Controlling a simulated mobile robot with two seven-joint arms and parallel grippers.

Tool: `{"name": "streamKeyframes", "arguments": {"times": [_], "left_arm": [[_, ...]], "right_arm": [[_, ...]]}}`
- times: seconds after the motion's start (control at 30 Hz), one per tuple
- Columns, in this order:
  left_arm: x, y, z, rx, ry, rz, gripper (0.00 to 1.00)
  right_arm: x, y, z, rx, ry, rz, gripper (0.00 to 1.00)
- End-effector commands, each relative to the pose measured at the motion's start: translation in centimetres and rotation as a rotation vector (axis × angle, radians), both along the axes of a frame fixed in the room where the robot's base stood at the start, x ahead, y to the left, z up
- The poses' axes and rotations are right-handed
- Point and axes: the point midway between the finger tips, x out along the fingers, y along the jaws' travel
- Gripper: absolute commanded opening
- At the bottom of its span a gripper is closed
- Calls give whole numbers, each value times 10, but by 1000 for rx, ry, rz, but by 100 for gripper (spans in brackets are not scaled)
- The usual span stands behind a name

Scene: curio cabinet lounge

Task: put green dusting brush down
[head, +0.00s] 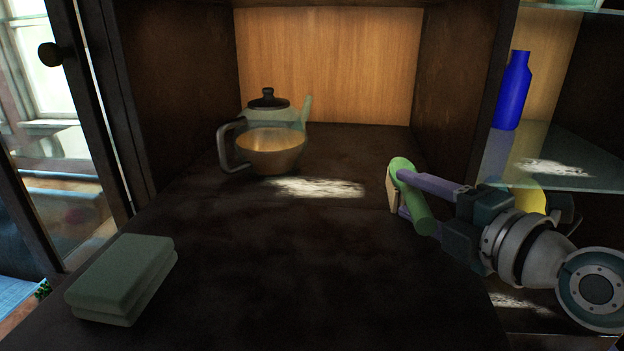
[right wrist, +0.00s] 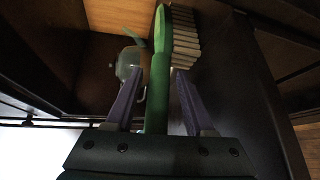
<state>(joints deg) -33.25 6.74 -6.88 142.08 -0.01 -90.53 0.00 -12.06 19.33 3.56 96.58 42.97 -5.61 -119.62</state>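The green dusting brush (head: 420,212) with pale bristles is at the right side of the dark cabinet surface (head: 260,260). It also shows in the right wrist view (right wrist: 159,92), with its handle running between my fingers and its bristles to the right. My right gripper (head: 403,193) is around the brush. Its purple fingers stand apart, with a visible gap beside the handle in the right wrist view, so it looks open. Whether the brush fully touches the surface is hard to tell. My left gripper is not in view.
A stacked green-grey block (head: 122,278) lies front left. A blue bottle (head: 513,92) stands on the glass shelf (head: 560,165) at right. The middle surface is clear.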

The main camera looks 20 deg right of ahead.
Motion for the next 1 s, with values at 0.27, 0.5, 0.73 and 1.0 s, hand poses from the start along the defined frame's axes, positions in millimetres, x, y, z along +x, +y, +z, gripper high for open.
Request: {"name": "streamKeyframes", "arguments": {"times": [0.27,0.5,0.73,1.0], "left_arm": [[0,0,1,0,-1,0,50],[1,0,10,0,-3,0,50],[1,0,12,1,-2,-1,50],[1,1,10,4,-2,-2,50]], "right_arm": [[0,0,1,1,0,0,59],[-15,0,11,0,4,0,59],[-62,-1,19,-1,4,3,59],[-105,-2,26,1,3,0,59]]}}
